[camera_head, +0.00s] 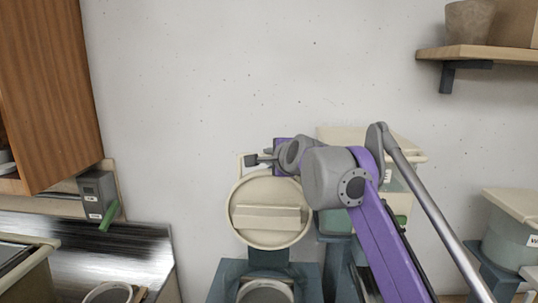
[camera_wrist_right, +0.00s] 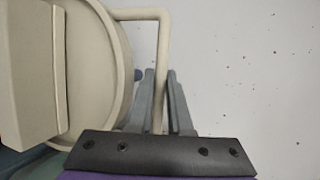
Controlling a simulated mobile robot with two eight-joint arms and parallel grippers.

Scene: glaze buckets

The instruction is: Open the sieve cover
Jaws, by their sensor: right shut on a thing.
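The round cream sieve cover (camera_head: 268,236) stands raised, close to upright, above a blue-grey stand (camera_head: 228,272) in the head view. The round sieve opening (camera_head: 265,292) shows below it, cut off by the lower edge. The cover's left part fills the left of the right wrist view (camera_wrist_right: 96,60). A cream bar handle (camera_wrist_right: 163,35) comes off the cover's rim and runs down between the fingers. My right gripper (camera_wrist_right: 162,92), also in the head view (camera_head: 252,160), is shut on this handle at the cover's top. My left gripper is not in view.
A lidded bucket (camera_head: 395,180) stands behind my right arm, and another (camera_head: 510,235) is at the right edge. A shelf (camera_head: 480,53) hangs upper right. A wooden cabinet (camera_head: 50,90) and a grey switch box with green lever (camera_head: 97,195) are left. The wall above is clear.

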